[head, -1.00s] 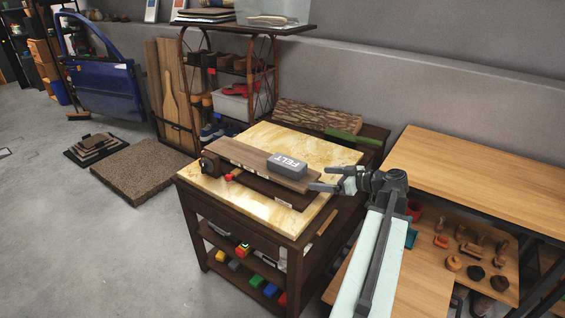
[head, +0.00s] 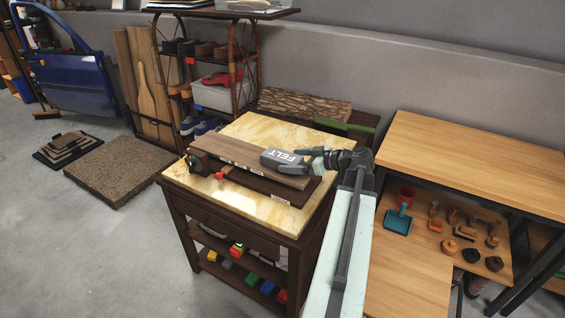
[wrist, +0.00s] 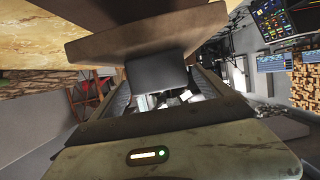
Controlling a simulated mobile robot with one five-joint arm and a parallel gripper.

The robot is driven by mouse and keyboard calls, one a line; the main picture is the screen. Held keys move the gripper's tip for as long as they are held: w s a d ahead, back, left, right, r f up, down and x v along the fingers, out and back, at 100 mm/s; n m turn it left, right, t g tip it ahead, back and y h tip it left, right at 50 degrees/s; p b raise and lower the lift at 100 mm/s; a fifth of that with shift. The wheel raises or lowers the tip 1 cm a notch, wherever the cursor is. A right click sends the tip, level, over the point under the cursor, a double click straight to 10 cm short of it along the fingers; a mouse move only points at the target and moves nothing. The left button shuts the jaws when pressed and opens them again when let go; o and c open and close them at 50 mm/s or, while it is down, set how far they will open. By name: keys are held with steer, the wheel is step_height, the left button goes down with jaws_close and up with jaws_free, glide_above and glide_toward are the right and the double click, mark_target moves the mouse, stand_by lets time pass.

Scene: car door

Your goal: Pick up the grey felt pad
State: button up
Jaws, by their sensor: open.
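The grey felt pad (head: 281,159), marked FELT, lies on a brown wooden board (head: 235,157) on top of the workbench. My gripper (head: 306,157) is at the right end of the pad, with its jaws open. In the wrist view the pad (wrist: 157,70) shows as a dark grey block between the open fingers (wrist: 158,92). Whether the fingers touch its sides I cannot tell. The pad's right end is partly hidden by my gripper in the head view.
The workbench's light top (head: 262,128) has free room behind the board. A red clamp part (head: 219,175) is near the board's left end. A green-handled tool (head: 343,125) lies behind. A wooden table (head: 470,160) stands to the right, with a teal dustpan (head: 398,222) below it.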

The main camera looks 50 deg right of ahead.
mark_target(283, 156)
steer(key=b+x, duration=0.1)
steer(key=x, duration=0.4)
steer(key=shift+a+b, duration=0.1)
steer(key=shift+b, duration=0.2)
steer(key=shift+r, duration=0.15)
steer(key=c, duration=1.5)
steer(key=shift+r, duration=0.1)
steer(key=r+p, duration=0.2)
steer(key=p, duration=0.1)
steer(key=r+p, duration=0.1)
steer(key=r, duration=0.1)
steer(key=shift+s, duration=0.3)
steer(key=s, duration=0.5)
steer(key=s+d, duration=0.1)
steer(key=s, duration=0.4)
steer(key=s+d+p, duration=0.1)
steer(key=s, duration=0.4)
steer(key=shift+s+r, duration=0.2)
steer(key=shift+r, duration=0.2)
